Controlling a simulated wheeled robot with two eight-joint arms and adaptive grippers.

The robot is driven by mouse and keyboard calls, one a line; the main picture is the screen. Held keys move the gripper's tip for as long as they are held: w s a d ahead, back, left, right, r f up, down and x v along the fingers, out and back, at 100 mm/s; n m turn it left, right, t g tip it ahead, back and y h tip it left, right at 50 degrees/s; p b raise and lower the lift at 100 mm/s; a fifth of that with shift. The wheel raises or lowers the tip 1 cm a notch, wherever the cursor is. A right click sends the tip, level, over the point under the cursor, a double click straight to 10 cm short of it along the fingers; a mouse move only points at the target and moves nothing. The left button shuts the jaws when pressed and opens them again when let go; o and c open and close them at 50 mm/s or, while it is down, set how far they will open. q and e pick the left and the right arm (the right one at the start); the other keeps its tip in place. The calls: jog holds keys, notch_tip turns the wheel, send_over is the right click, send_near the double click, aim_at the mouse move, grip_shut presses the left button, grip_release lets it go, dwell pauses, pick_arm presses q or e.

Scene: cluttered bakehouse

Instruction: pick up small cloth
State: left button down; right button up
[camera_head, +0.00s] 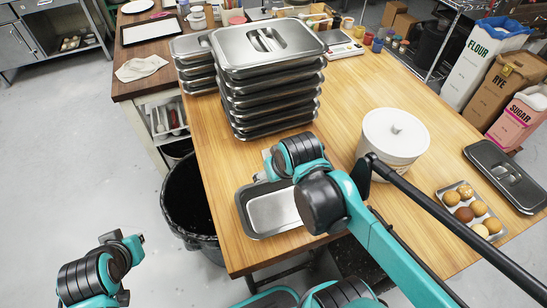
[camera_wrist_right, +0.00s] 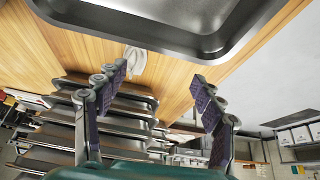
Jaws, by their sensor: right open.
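A crumpled off-white cloth (camera_head: 141,68) lies on the dark wooden table at the left, far from both arms. In the right wrist view a small whitish item (camera_wrist_right: 135,60) lies on the wooden tabletop, beside a metal tray; I cannot tell whether it is cloth. My right gripper (camera_wrist_right: 160,78) is open and empty, its fingers spread, with the whitish item beyond them near the left finger. In the head view my right arm covers that spot, and the fingers are hidden. My left arm shows at lower left; its fingers are not visible.
A tall stack of lidded steel pans (camera_head: 268,90) stands behind my right gripper. A shallow metal tray (camera_head: 272,213) lies at the table's front edge. A black bin (camera_head: 190,200) stands left.

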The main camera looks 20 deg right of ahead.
jog(key=w+d+g+p, duration=0.1)
jog(key=w+d, duration=0.1)
jog(key=w, duration=0.1)
jog(key=w+d+f+g+p, duration=0.1)
jog(key=w+d, duration=0.1)
jog(key=w, duration=0.2)
jog(key=w+d+f+g+p, duration=0.1)
jog(key=w+g, duration=0.1)
jog(key=w, duration=0.2)
jog(key=shift+d+f, duration=0.1)
jog(key=shift+d, duration=0.3)
jog(key=shift+w+d+f, duration=0.15)
jog(key=shift+w+f, duration=0.05)
jog(key=shift+f, duration=0.05)
notch_tip(320, 180, down, 2)
jog(key=shift+w+f+b, duration=0.15)
jog(key=shift+f+b, duration=0.1)
jog(key=shift+b, duration=0.1)
jog(key=f, duration=0.2)
jog(key=f+b, duration=0.1)
jog(key=w+f+b, duration=0.1)
jog(key=f, duration=0.1)
jog(key=shift+a+f, duration=0.3)
jog(key=shift+r, duration=0.1)
jog(key=c, duration=1.4)
jog(key=shift+o, duration=0.2)
jog(key=shift+r, duration=0.15)
